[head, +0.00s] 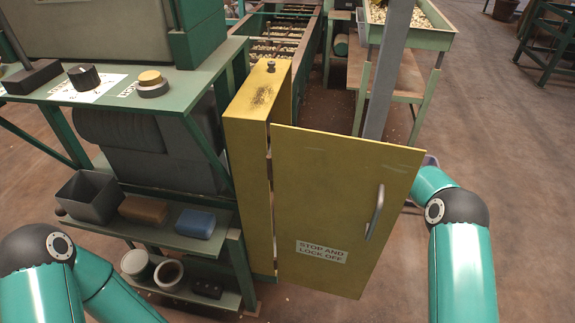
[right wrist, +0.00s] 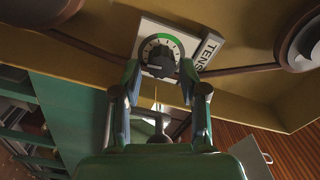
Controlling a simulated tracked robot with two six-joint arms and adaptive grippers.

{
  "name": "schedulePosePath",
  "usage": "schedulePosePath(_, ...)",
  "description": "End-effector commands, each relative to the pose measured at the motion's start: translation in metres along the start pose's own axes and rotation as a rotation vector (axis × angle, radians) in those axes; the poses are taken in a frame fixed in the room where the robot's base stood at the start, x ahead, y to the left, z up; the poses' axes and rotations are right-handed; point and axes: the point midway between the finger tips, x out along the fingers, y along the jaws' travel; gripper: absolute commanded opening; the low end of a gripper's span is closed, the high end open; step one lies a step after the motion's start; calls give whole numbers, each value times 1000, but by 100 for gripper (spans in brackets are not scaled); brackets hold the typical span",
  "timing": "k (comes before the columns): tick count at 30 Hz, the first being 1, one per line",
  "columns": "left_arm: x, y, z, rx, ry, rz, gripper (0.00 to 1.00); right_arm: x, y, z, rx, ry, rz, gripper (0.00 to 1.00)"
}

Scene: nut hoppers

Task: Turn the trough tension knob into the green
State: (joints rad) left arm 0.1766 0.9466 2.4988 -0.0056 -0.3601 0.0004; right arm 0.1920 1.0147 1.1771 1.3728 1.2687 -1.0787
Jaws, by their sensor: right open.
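In the right wrist view, the black tension knob (right wrist: 161,62) sits on a pale dial plate (right wrist: 143,43) with tick marks and a green arc along its top. A label reading "TENS" (right wrist: 208,50) is beside it, partly cut off by the knob's surroundings. My right gripper (right wrist: 159,76) is open, one fingertip on each side of the knob's near edge; I cannot tell whether either touches it. Where the knob's pointer stands is too small to tell. In the head view, the yellow door (head: 345,205) hides my right gripper. My left gripper is out of view.
Belts run to rounded pulleys (right wrist: 305,45) either side of the dial. The yellow door, marked "STOP AND LOCK OFF", stands open from a yellow housing (head: 247,165). Left is a green bench (head: 205,75) with another black knob (head: 83,77); below are a bin and blocks.

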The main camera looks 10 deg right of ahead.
Motion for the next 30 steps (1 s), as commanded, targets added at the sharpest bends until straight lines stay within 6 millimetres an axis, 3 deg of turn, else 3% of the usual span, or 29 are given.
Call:
schedulePosePath(4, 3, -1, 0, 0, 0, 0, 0, 10, 0, 0, -1, 0, 1, 43)
schedulePosePath(13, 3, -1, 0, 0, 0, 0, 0, 11, 0, 0, 1, 0, 1, 43)
schedulePosePath(21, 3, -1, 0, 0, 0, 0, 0, 10, 0, 0, 1, 1, 1, 0)
schedulePosePath(30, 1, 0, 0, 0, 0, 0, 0, 10, 1, 0, 34, 1, 3, 0)
